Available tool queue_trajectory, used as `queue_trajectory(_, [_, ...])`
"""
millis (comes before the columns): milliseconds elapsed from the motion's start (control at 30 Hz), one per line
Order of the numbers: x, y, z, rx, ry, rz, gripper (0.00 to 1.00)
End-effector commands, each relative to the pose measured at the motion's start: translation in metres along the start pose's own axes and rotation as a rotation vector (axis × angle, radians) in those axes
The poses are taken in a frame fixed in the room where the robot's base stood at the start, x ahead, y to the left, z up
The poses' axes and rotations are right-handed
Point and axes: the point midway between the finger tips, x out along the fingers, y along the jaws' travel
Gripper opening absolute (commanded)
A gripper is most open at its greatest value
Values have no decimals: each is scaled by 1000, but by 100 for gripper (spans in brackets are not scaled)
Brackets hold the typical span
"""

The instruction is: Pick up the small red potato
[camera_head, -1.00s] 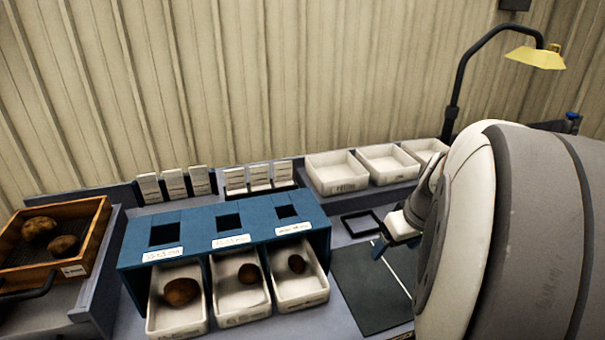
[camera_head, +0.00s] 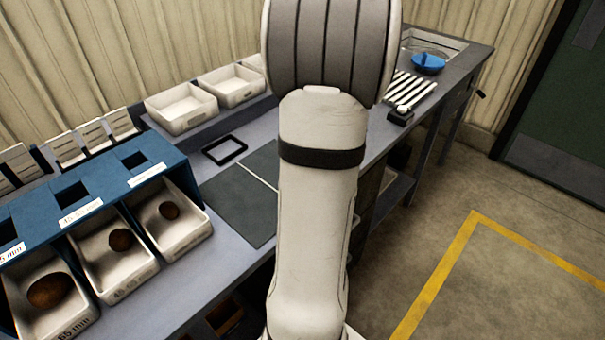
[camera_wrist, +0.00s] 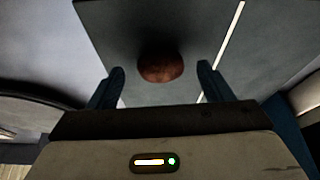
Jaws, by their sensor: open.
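A small reddish-brown potato (camera_wrist: 160,66) lies on the dark mat (camera_wrist: 112,28) in the wrist view, left of the mat's white line. My gripper (camera_wrist: 161,72) is open and empty, with one blue finger on each side of the potato in the picture. I cannot tell how far the fingertips are above it. In the head view my arm covers the gripper and this potato, but part of the dark mat (camera_head: 238,200) shows left of the arm.
A blue sizing frame (camera_head: 118,187) stands left of the mat, with brown potatoes in white bins (camera_head: 192,232) below it. A small black frame (camera_head: 224,150) lies behind the mat. White trays (camera_head: 180,108) stand at the back. A blue bowl (camera_head: 428,65) sits at the far end.

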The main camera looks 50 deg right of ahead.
Motion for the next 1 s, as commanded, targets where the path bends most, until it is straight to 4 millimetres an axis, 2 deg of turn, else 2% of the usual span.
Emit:
queue_trajectory(133, [14, 0, 0, -1, -1, -2, 73])
queue_trajectory(367, [15, 0, 0, -1, 0, 1, 73])
queue_trajectory(900, [15, 0, 0, -1, 0, 1, 30])
queue_trajectory(1000, [15, 0, 0, -1, 0, 1, 25])
